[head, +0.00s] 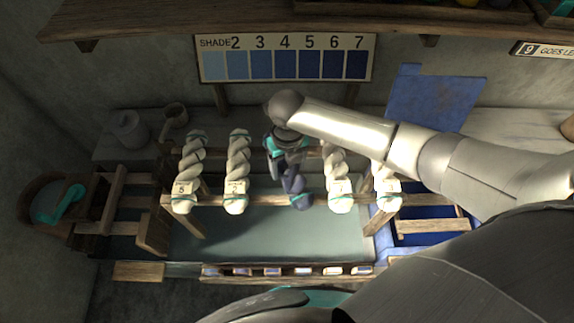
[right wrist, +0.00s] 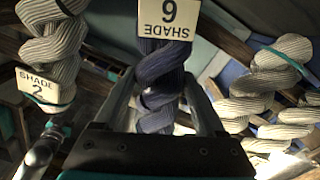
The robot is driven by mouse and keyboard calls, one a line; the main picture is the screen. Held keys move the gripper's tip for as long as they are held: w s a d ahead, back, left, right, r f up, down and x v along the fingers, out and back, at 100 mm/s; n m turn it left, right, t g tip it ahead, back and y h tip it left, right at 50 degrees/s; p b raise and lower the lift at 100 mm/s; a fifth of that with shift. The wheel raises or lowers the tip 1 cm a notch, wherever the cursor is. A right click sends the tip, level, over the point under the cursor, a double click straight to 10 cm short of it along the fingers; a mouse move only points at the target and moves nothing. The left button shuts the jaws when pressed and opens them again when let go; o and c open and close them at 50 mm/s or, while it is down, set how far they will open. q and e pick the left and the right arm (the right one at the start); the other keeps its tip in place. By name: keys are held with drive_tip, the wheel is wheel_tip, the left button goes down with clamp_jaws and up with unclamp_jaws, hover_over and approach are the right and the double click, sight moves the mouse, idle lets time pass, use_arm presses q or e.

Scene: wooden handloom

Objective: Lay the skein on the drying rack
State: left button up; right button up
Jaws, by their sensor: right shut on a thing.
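The dark blue twisted skein (head: 296,188) is at the middle of the wooden drying rack (head: 262,200), between pale skeins, with its lower end in front of the front rail. My right gripper (head: 287,160) reaches down from above and is shut on it. In the right wrist view the blue skein (right wrist: 160,75) runs between the two fingers. It bears an upside-down SHADE label (right wrist: 168,18). I cannot tell whether the rack carries its weight. My left gripper is not in view.
Pale skeins hang on both sides: two at left (head: 238,165), two at right (head: 338,175), the far right one partly behind my arm. A shade chart (head: 285,58) is on the wall. A jug (head: 130,128) and a mug (head: 175,116) stand at the back left.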

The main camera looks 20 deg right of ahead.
clamp_jaws()
idle(0.3)
drive_tip(key=shift+r, duration=0.15)
wheel_tip(320, 180, up, 20)
drive_tip(key=m+b, duration=1)
drive_tip(key=m, duration=0.7)
hover_over(297, 168)
wheel_tip(297, 168, down, 7)
drive_tip(key=s+d+f+m+b, duration=0.1)
drive_tip(key=f+m+b, duration=0.3)
drive_tip(key=m, duration=0.6)
drive_tip(key=s+d+f+m+b, duration=0.1)
drive_tip(key=s+f+m+b, duration=0.1)
drive_tip(key=m+b, duration=0.5)
drive_tip(key=f+m, duration=0.1)
drive_tip(key=m, duration=0.2)
drive_tip(key=shift+s+f, duration=0.15)
drive_tip(key=shift+f, duration=0.25)
